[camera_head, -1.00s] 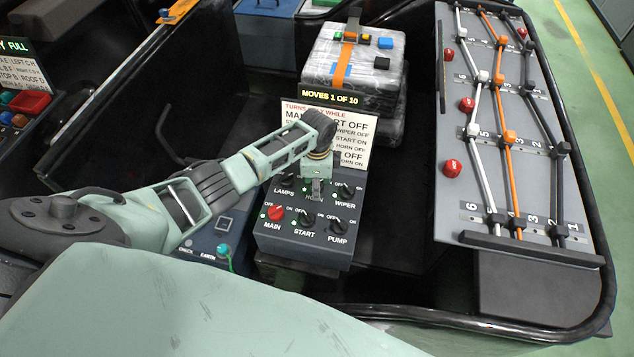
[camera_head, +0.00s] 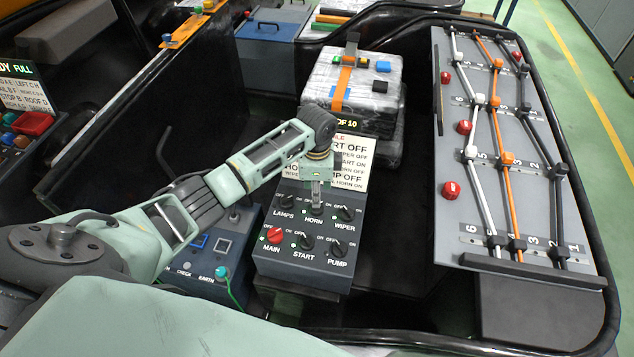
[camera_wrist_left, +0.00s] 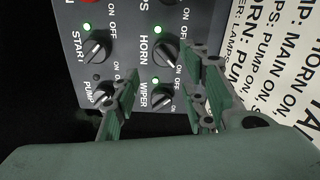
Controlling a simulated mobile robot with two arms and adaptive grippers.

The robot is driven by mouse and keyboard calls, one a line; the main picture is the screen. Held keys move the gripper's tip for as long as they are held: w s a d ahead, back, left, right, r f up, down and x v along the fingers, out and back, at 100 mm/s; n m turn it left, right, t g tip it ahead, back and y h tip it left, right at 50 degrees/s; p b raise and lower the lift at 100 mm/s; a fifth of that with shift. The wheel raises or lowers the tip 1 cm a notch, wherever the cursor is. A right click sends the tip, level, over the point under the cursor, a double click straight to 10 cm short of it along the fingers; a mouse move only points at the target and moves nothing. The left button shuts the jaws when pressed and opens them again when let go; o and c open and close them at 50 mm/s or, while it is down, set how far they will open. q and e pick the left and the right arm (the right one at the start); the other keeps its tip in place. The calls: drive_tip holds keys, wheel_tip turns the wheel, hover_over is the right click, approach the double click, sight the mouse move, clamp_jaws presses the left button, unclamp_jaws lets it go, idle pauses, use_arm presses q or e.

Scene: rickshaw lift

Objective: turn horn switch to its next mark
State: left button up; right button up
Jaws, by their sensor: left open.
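The horn switch (camera_head: 315,210) is a black knob in the middle of the top row on a dark grey switch panel (camera_head: 303,270). In the left wrist view the horn switch (camera_wrist_left: 164,53) shows a lit green lamp beside it. My left gripper (camera_head: 316,197) is over the panel's top row, its fingers partly hiding the knob in the head view. In the left wrist view the gripper (camera_wrist_left: 160,75) is open, with fingers apart on either side of the horn and wiper column. Whether a finger touches a knob cannot be told. My right gripper is not in view.
The wiper switch (camera_wrist_left: 162,97) and pump switch (camera_wrist_left: 103,96) are close to the horn switch. A white instruction sign (camera_head: 354,165) stands behind the panel, partly hidden by my arm. A wrapped load (camera_head: 362,95) stands further back. A cable board (camera_head: 520,205) is at right.

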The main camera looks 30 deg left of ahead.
use_arm(q)
drive_tip(key=shift+r, duration=2.05)
